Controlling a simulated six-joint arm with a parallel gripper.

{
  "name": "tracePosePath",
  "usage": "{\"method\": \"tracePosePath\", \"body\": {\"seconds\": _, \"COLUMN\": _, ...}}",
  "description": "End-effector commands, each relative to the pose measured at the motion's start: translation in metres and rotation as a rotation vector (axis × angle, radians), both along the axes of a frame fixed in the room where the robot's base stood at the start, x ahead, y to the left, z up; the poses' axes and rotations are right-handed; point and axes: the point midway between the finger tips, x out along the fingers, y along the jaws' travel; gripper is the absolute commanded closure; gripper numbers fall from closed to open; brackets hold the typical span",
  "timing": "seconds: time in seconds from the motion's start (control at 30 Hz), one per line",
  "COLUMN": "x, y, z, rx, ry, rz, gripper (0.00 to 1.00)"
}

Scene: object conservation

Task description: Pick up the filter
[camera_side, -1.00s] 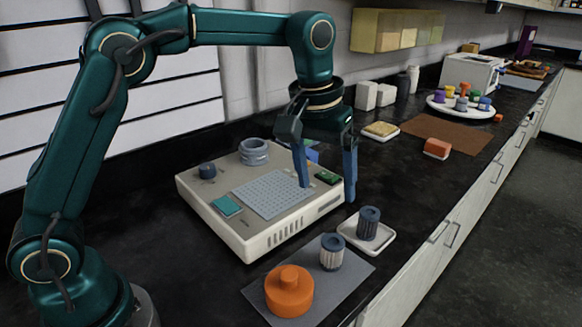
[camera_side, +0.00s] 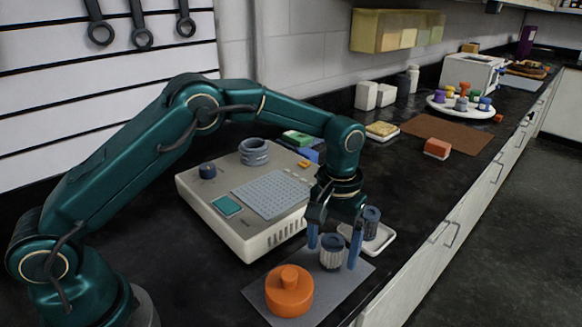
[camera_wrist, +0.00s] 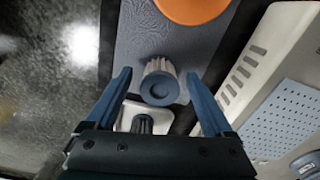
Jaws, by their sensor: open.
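A pale ribbed filter (camera_side: 332,259) with a blue-grey cap stands upright on a grey mat (camera_side: 352,272). A darker ribbed cylinder (camera_side: 371,216) of the same shape stands in a small white dish (camera_side: 384,239); which of the two is meant I cannot tell. My gripper (camera_side: 334,246) points down and is open, its two blue fingers on either side of the pale filter. In the wrist view the pale filter (camera_wrist: 160,86) lies between the open fingers (camera_wrist: 158,74), with gaps on both sides. The darker cylinder (camera_wrist: 142,124) is partly hidden behind my gripper there.
An orange knobbed round weight (camera_side: 289,291) sits on the mat's near-left part. A beige device (camera_side: 232,229) with a perforated plate stands just left of my gripper. The counter's front edge is close on the right. Bare dark counter lies beyond the dish.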

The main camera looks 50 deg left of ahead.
Motion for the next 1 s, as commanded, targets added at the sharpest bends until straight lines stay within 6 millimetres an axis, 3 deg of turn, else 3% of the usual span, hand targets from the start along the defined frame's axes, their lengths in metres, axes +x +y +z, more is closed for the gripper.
{"method": "tracePosePath", "body": {"seconds": 0.13, "x": 0.0, "y": 0.0, "z": 0.0, "rx": 0.0, "ry": 0.0, "rz": 0.0, "gripper": 0.14}}
{"method": "tracePosePath", "body": {"seconds": 0.17, "x": 0.0, "y": 0.0, "z": 0.0, "rx": 0.0, "ry": 0.0, "rz": 0.0, "gripper": 0.17}}
{"method": "tracePosePath", "body": {"seconds": 0.3, "x": 0.0, "y": 0.0, "z": 0.0, "rx": 0.0, "ry": 0.0, "rz": 0.0, "gripper": 0.71}}
{"method": "tracePosePath", "body": {"seconds": 0.37, "x": 0.0, "y": 0.0, "z": 0.0, "rx": 0.0, "ry": 0.0, "rz": 0.0, "gripper": 0.94}}
{"method": "tracePosePath", "body": {"seconds": 0.4, "x": 0.0, "y": 0.0, "z": 0.0, "rx": 0.0, "ry": 0.0, "rz": 0.0, "gripper": 1.0}}
{"method": "tracePosePath", "body": {"seconds": 0.77, "x": 0.001, "y": 0.0, "z": 0.005, "rx": 0.0, "ry": -0.003, "rz": 0.0, "gripper": 1.0}}
{"method": "tracePosePath", "body": {"seconds": 1.0, "x": 0.001, "y": 0.0, "z": 0.03, "rx": -0.001, "ry": -0.004, "rz": -0.001, "gripper": 1.0}}
